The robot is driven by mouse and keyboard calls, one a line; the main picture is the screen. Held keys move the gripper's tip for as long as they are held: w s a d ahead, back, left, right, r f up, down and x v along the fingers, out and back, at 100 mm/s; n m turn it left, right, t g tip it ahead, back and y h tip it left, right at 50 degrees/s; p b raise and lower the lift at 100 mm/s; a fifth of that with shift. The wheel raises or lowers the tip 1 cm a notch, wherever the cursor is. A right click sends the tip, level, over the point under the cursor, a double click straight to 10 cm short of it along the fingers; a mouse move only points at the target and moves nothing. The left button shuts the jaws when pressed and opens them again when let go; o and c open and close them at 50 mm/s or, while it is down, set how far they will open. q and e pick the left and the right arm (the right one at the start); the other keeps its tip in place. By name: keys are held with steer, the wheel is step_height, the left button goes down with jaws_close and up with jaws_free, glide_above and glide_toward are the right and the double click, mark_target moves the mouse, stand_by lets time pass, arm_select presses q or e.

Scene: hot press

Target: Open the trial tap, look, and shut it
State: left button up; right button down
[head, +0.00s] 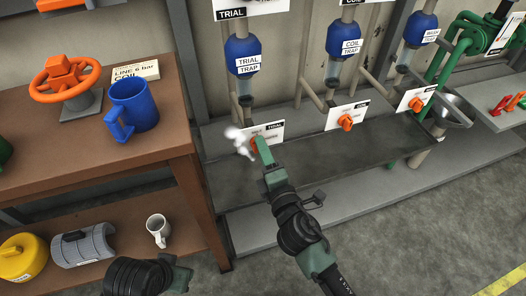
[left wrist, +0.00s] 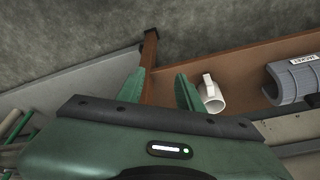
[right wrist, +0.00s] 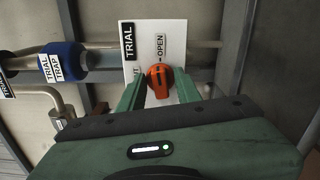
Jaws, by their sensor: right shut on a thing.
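The orange trial tap knob (right wrist: 160,80) is on a white plate (right wrist: 172,42) marked TRIAL and OPEN; the other word is partly hidden by my finger. The knob's dark line points up the plate, roughly toward OPEN. My right gripper (right wrist: 158,95) is shut on the knob, one finger on each side. In the head view the knob (head: 254,143) is mostly covered by the gripper. White vapour (head: 238,141) puffs out just left of it, below the blue trial trap (head: 246,52). My left gripper (left wrist: 160,90) is open and empty, low near the bench.
Two similar orange taps (head: 346,122) (head: 416,104) stand to the right. A dark trough (head: 350,152) runs below the taps. The wooden bench (head: 60,150) on the left holds a blue mug (head: 134,104) and an orange handwheel (head: 65,78); a white mug (head: 158,229) is on its lower shelf.

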arm_select(q)
steer(key=shift+s+r, duration=0.1)
steer(key=shift+r, duration=0.3)
arm_select(e)
steer(key=shift+f+m, duration=0.1)
steer(key=shift+m, duration=0.7)
arm_select(q)
steer(key=shift+s, duration=0.1)
arm_select(e)
steer(key=c, duration=1.4)
jaws_free()
arm_select(q)
steer(key=shift+s+r, duration=0.1)
steer(key=shift+r, duration=0.5)
arm_select(e)
steer(key=shift+o, duration=0.2)
steer(key=v, duration=0.7)
steer(key=shift+s+d, duration=0.15)
steer(key=shift+s, duration=0.2)
arm_select(q)
steer(key=shift+f, duration=0.1)
